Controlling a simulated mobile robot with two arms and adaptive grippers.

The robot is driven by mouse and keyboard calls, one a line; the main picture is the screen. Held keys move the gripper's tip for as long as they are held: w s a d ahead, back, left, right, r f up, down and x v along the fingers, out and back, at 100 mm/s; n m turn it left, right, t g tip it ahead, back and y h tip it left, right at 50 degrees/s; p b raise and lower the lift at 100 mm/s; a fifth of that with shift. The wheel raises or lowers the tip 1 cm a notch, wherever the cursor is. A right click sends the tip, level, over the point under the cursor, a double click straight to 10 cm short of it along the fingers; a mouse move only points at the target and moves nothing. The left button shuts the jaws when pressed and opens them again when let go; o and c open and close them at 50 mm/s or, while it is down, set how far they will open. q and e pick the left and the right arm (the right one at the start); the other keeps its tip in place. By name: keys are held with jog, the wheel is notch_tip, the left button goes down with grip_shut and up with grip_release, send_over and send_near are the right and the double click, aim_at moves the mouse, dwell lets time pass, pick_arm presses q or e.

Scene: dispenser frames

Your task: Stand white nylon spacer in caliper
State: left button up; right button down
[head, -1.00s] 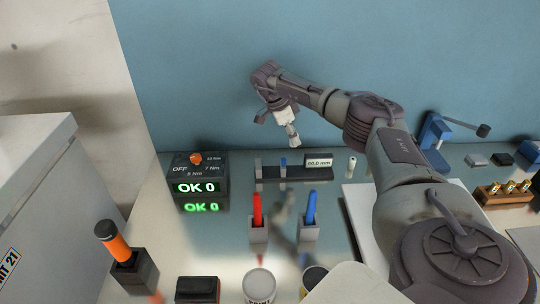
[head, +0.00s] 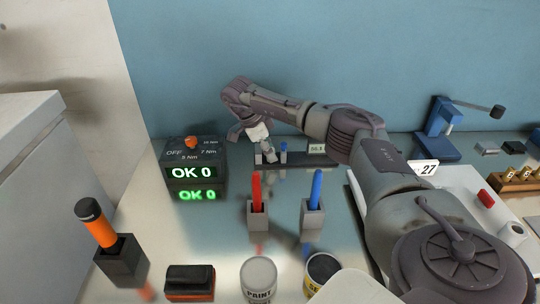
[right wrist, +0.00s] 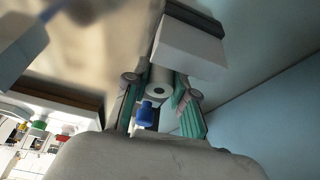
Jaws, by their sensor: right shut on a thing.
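A blue part (right wrist: 147,114) appears close to the spacer. I cannot tell if the spacer touches the caliper. My left gripper is not in view.
Red (head: 257,190) and blue (head: 316,188) pens stand in grey holders in front of the caliper. Cans, an orange-handled tool (head: 98,224) and a blue press (head: 438,130) stand nearby.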

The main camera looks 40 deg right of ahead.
jog(key=shift+r, duration=0.1)
jog(key=shift+s+f, duration=0.1)
jog(key=shift+f, duration=0.15)
jog(key=c, duration=1)
grip_release()
jog(key=shift+o, duration=0.2)
jog(key=shift+r, duration=0.15)
jog(key=shift+r, duration=0.3)
jog(key=b+v, duration=0.1)
jog(key=v, duration=1.1)
jog(key=shift+f, duration=0.1)
